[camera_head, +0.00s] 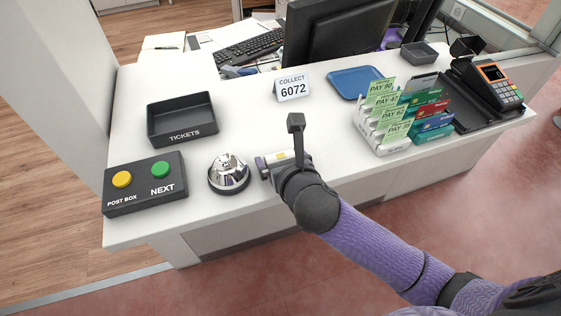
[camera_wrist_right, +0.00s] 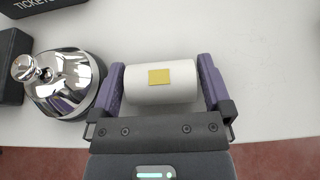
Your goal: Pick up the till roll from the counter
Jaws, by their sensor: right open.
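The till roll (camera_head: 279,157) is a white cylinder with a yellow label, lying on its side on the counter (camera_head: 240,120) just right of the bell. In the right wrist view the till roll (camera_wrist_right: 145,92) lies crosswise between the two purple fingers. My right gripper (camera_wrist_right: 160,82) is open, with one finger beside each end of the roll. In the head view my right gripper (camera_head: 278,165) is partly hidden by its own wrist. My left gripper is in neither view.
A chrome bell (camera_head: 228,172) stands close to the left finger. Further left are a button box (camera_head: 145,198) and a black tickets tray (camera_head: 182,134). A collect sign (camera_head: 292,88) stands behind. A card rack (camera_head: 383,140) and a card terminal (camera_head: 490,82) are at right.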

